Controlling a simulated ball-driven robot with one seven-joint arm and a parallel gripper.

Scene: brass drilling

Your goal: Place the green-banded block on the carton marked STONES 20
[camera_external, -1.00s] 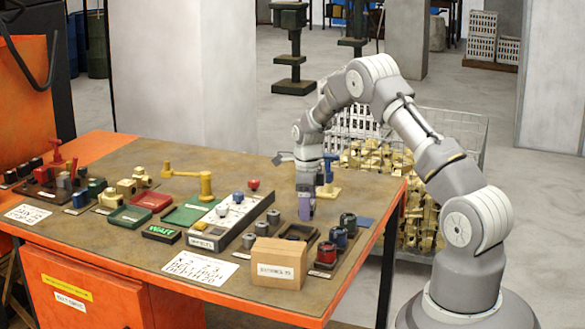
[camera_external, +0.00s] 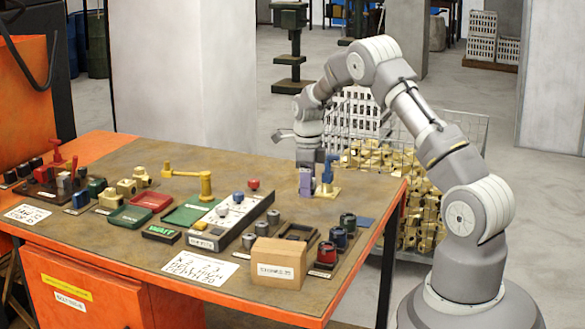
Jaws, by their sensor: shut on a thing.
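My gripper (camera_external: 308,168) points down over the back right of the table. It is shut on a small purple block (camera_external: 307,183); no green band can be made out on it at this size. The block's lower end is near the tabletop, and I cannot tell whether it touches. The tan carton (camera_external: 279,258) stands at the table's front edge, nearer the camera and left of the gripper. Its front label seems to read STONES 20. Its top is flat and bare.
A yellow fixture with a blue upright part (camera_external: 326,178) stands close right of the held block. Dark trays and cylinders (camera_external: 348,222) sit right of the carton, and a control strip (camera_external: 230,222) left of it. A wire basket of brass pieces (camera_external: 425,185) stands behind the table.

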